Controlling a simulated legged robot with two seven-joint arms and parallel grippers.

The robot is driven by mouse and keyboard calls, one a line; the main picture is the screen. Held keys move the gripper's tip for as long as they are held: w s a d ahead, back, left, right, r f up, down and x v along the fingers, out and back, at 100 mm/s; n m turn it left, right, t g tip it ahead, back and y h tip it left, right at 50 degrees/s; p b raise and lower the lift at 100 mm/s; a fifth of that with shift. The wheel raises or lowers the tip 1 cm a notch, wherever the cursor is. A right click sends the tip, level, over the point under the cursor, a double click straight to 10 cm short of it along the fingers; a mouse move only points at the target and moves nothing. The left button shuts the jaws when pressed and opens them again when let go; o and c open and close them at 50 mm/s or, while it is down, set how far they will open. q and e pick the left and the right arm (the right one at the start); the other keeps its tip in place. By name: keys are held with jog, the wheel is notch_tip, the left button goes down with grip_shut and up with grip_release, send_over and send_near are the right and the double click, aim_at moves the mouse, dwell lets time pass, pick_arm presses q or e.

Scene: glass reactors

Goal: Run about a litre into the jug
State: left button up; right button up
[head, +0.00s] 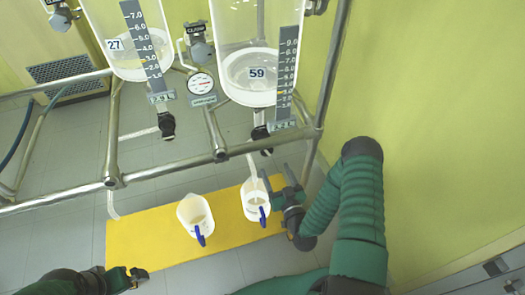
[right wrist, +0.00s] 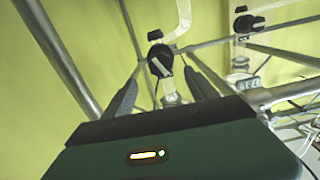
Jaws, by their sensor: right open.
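Two glass reactors, labelled 27 (head: 115,45) and 59 (head: 257,73), hang in a metal frame, each with a scale. Under each is a black drain valve: one below 27 (head: 167,126), one below 59 (head: 261,136). A white jug with blue handle (head: 256,190) stands below 59's outlet tube; a second jug (head: 193,213) stands to its left. My right gripper (head: 280,181) is open, just right of the nearer-to-wall jug in the picture. In the right wrist view a valve knob (right wrist: 160,60) shows beyond and between its fingers, apart from them. My left gripper (head: 138,276) is at bottom left, its opening unclear.
Both jugs stand on a yellow mat (head: 150,240) on the tiled floor. Frame rails (head: 60,193) run across in front of the reactors. A gauge (head: 201,84) hangs between them. A green wall (head: 430,120) closes the right side.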

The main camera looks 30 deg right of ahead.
aim_at(268, 153)
jog(key=b+x, duration=0.1)
jog(key=x, duration=1)
jog(key=shift+w+b, duration=0.1)
jog(key=shift+b, duration=0.3)
jog(key=shift+c, duration=0.5)
jog(key=c, duration=1.3)
jog(key=shift+m, duration=0.4)
